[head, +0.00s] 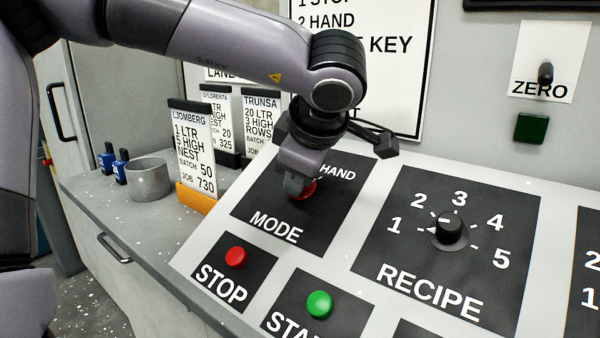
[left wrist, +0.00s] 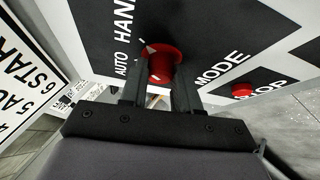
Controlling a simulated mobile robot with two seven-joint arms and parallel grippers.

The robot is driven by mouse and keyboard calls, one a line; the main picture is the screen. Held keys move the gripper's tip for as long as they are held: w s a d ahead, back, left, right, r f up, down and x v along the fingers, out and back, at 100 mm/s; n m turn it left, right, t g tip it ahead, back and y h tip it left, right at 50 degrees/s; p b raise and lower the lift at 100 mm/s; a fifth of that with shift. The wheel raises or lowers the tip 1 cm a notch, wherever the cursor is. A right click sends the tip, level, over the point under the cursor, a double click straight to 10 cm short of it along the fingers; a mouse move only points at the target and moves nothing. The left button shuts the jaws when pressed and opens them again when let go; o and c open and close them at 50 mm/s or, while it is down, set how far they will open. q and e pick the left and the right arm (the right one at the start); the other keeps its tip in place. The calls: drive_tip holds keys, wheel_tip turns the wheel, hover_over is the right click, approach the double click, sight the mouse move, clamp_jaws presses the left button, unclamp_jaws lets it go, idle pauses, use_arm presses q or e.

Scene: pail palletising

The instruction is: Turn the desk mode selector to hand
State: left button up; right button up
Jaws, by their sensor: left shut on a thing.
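The mode selector is a red knob (head: 306,190) on the black MODE plate (head: 252,208) of the sloping desk. My left gripper (head: 298,188) comes down over it from above, and its fingers and wrist hide much of the knob and the AUTO label. In the left wrist view the red knob (left wrist: 162,62) sits between the two dark fingers (left wrist: 160,88), which are shut on it. A pale mark shows on the knob's edge near the AUTO and HAND lettering. I cannot tell exactly which label it points to. My right gripper is not in view.
The red STOP button (head: 236,257) and green START button (head: 320,303) sit just in front of the MODE plate. The black RECIPE knob (head: 447,229) is to its right. A grey cup (head: 149,182) and job cards (head: 196,155) stand at the left.

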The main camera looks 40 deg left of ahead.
use_arm(q)
drive_tip(key=o, duration=1.1)
drive_tip(key=shift+c, duration=0.2)
drive_tip(key=v, duration=0.7)
drive_tip(key=shift+p, duration=0.45)
